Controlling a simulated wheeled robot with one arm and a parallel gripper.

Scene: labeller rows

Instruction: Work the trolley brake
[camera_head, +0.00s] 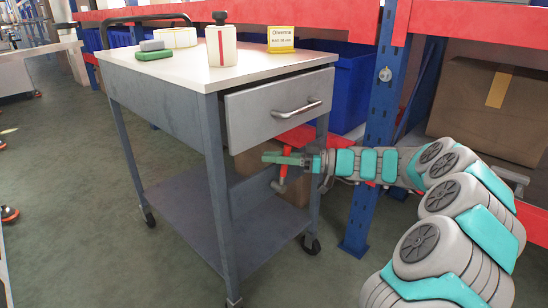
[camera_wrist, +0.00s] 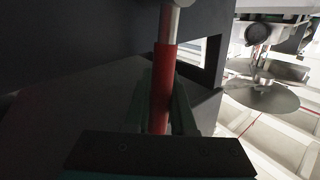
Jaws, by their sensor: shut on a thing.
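The grey trolley (camera_head: 170,95) stands in the middle of the head view, with a light top, a drawer slightly pulled out and a lower shelf. A red brake lever (camera_head: 282,172) hangs below the drawer on the right side. My gripper (camera_head: 284,159) reaches in from the right and is shut on the red lever. In the wrist view the lever's red grip (camera_wrist: 162,85) runs upright between the green fingers of my gripper (camera_wrist: 160,115), with a grey metal rod above it. The fingers hide part of the grip.
Blue-and-red racking (camera_head: 376,130) with a cardboard box (camera_head: 490,100) stands close on the right.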

